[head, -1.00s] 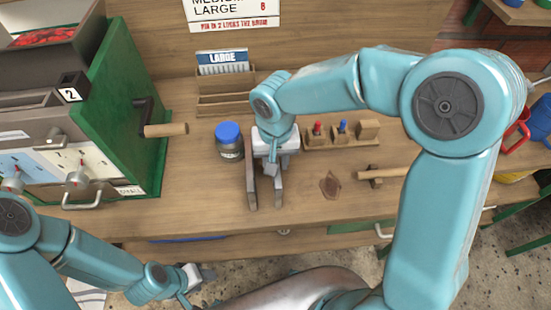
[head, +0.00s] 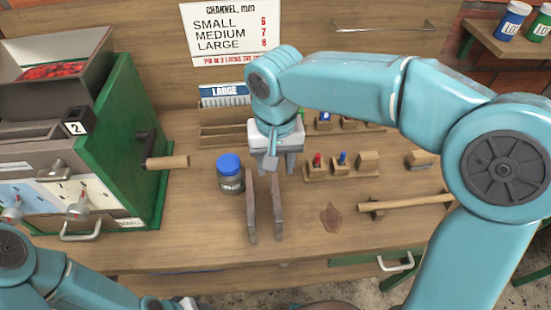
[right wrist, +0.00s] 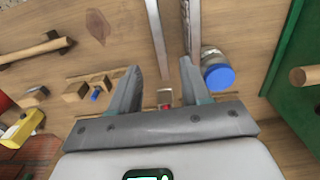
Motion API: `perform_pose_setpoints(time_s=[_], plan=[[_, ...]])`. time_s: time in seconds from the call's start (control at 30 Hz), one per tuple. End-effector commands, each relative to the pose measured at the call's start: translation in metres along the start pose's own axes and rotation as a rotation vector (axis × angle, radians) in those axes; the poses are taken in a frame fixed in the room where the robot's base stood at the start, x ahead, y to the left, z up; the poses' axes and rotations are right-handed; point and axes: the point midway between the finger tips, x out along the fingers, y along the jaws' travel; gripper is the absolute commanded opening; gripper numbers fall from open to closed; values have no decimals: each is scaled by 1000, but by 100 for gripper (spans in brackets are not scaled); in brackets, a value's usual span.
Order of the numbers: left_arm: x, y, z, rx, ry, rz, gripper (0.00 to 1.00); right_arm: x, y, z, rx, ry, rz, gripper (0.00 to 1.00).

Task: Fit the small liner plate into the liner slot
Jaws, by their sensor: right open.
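My right gripper (head: 277,166) is open and empty above the bench, behind two long, narrow brown-grey bars (head: 251,207) that lie side by side with a gap between them. In the right wrist view its spread fingers (right wrist: 159,68) have nothing between them but bench and a red-topped peg beyond. The bars (right wrist: 158,38) run away past the fingertips. My left gripper (head: 184,303) is cut off by the bottom edge, its fingers hidden. A rack labelled LARGE (head: 224,132) stands at the back. I cannot tell which thing is the small liner plate or the liner slot.
A blue-lidded jar (head: 230,177) stands just left of the bars. The green pulper (head: 120,140) with its wooden-handled crank (head: 166,162) fills the left. The bench around the dark stain (head: 330,218) is clear.

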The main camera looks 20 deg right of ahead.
Motion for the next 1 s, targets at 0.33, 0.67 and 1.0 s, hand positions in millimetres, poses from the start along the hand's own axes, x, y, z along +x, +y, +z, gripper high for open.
perform_pose_setpoints(time_s=[0.33,0.67,1.0], plan=[[8,-3,0,0,0,0,47,-26,2,1,-1,-4,5,47],[10,-4,0,0,0,0,47,48,2,2,-1,-5,5,47],[6,-2,0,0,0,0,47,83,2,1,-1,-5,5,47]])
